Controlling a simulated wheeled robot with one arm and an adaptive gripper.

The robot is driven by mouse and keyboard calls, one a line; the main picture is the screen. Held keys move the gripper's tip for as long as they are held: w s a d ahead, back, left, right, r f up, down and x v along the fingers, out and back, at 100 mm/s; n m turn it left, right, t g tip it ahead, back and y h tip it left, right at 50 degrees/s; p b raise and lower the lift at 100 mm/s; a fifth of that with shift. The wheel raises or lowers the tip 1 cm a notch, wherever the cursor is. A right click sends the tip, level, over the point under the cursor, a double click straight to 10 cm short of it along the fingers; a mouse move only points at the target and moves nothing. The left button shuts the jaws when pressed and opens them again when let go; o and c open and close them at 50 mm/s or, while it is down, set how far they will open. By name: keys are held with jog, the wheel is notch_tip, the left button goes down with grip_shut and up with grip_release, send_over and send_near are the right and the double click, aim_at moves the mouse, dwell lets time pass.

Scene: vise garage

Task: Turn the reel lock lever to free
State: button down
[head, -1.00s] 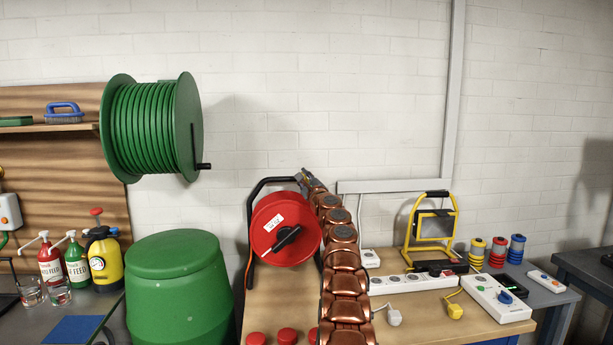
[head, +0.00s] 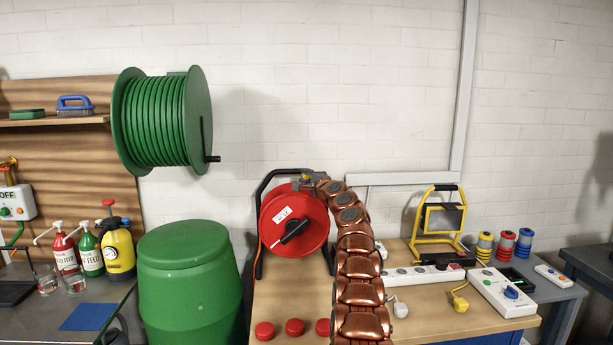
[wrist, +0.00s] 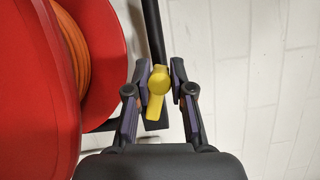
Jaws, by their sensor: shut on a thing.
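The red cable reel (head: 272,217) stands in a black frame on the wooden bench, with a white label and a black crank on its face. Its red side and orange cable (wrist: 74,45) show in the wrist view. The yellow lever (wrist: 156,105) is on the black frame bar beside the reel, its round head up and its arm pointing down in the picture. My gripper (wrist: 159,76) is shut on the lever, one finger on each side. In the head view my gripper (head: 314,178) is small at the frame's top right corner, and the lever is hard to make out there.
A green drum (head: 188,275) stands left of the reel. Red caps (head: 295,327) lie at the bench front. A white power strip (head: 415,274), a yellow work lamp (head: 440,222) and a switch box (head: 500,290) are to the right. A green hose reel (head: 165,120) hangs on the wall.

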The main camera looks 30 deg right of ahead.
aim_at(306, 177)
dwell(0.5)
jog(key=c, duration=1)
grip_release()
jog(key=shift+s+a+r, duration=0.1)
jog(key=shift+s, duration=0.15)
jog(key=shift+s, duration=0.85)
jog(key=shift+s+f, duration=0.2)
jog(key=shift+s, duration=1.2)
jog(key=shift+s+r, duration=0.1)
jog(key=shift+s, duration=1.05)
